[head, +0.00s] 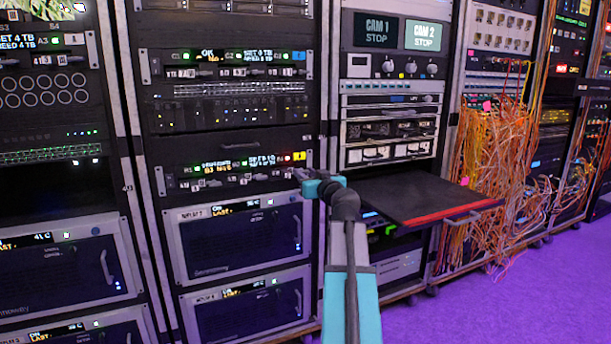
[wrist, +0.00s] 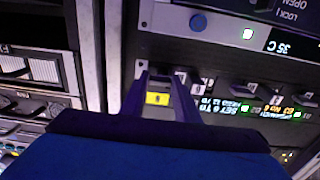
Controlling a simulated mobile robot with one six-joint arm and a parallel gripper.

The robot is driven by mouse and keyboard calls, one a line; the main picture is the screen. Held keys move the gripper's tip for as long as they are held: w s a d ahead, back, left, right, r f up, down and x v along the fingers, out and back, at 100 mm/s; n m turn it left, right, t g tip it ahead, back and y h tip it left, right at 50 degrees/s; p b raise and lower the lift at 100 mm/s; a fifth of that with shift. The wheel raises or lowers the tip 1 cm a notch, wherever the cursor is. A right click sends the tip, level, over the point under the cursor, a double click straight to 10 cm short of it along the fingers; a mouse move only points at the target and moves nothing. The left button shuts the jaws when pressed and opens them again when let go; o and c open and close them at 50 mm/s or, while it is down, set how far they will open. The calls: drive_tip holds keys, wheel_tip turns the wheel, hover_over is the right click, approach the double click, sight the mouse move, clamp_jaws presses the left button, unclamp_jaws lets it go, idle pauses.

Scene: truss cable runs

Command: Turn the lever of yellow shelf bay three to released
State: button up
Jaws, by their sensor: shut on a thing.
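The yellow shelf (head: 236,172) is a dark drive strip in the middle rack, with small displays, a row of small levers and a yellow tag (head: 299,156) at its right end. The yellow tag (wrist: 157,98) shows between my fingers in the wrist view, which sees the shelf upside down. My gripper (head: 306,177) is at the shelf's right end. In the wrist view my gripper (wrist: 161,76) has its two fingers at that end, shut on what seems to be the end bay's lever. The lever is mostly hidden, so its angle and bay number cannot be read.
A similar shelf with a blue tag (head: 299,56) sits higher in the rack. Silver-framed units (head: 240,240) lie below. A black pull-out tray (head: 410,196) with a red edge juts out right of my arm. Orange cables (head: 490,150) hang farther right; purple floor is clear.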

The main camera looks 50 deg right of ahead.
drive_tip(key=shift+m, duration=0.5)
drive_tip(key=m+p, duration=0.2)
drive_tip(key=m, duration=0.1)
drive_tip(key=shift+r+m, duration=0.1)
drive_tip(key=shift+m, duration=0.3)
drive_tip(key=m+p, duration=0.3)
drive_tip(key=m, duration=0.1)
drive_tip(key=m+p, duration=0.3)
drive_tip(key=m, duration=0.2)
drive_tip(key=shift+m, duration=0.4)
drive_tip(key=shift+m+p, duration=1.15)
drive_tip(key=shift+m, duration=0.55)
drive_tip(key=o, duration=1)
drive_tip(key=shift+o, duration=0.2)
